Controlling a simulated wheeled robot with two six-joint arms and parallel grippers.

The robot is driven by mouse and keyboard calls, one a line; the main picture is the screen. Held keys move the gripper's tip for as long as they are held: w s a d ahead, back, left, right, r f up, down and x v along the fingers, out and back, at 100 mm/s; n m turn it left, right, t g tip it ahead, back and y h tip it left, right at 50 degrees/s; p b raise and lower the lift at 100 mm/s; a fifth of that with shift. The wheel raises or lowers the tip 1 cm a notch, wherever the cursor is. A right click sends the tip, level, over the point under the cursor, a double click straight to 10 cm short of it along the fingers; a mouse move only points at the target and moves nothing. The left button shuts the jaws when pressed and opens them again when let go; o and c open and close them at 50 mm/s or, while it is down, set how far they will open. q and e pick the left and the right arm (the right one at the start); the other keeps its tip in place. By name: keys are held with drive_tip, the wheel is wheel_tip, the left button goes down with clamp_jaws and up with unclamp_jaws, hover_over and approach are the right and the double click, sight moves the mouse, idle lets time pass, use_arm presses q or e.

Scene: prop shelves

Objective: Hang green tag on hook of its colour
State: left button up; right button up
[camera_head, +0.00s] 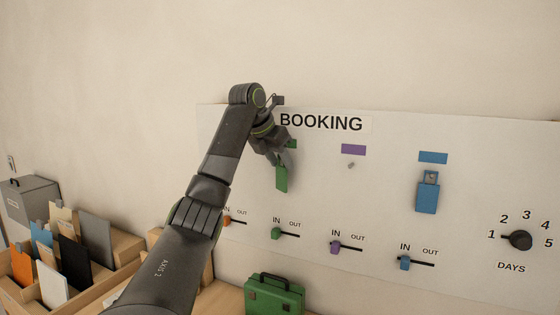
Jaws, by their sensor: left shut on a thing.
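The green tag (281,178) hangs down from my left gripper (285,158), close in front of the white booking board (390,205). The gripper is shut on the tag's upper end. A green colour label (293,144) shows just above and to the right of the gripper. The hook under that label is hidden behind the gripper and tag, so I cannot tell whether the tag touches it. My right gripper is not in view.
A purple label (353,149) has a bare hook (351,165) below it. A blue tag (428,192) hangs under the blue label (433,157). Sliders line the lower board, with a black dial (520,240) at right. A green case (274,295) stands below.

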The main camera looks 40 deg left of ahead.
use_arm(q)
drive_tip(key=shift+f, duration=0.25)
drive_tip(key=o, duration=0.7)
drive_tip(key=shift+o, duration=1.3)
drive_tip(key=shift+a, duration=0.2)
drive_tip(key=shift+r, duration=0.1)
drive_tip(key=shift+d+r, duration=0.1)
drive_tip(key=shift+r, duration=0.05)
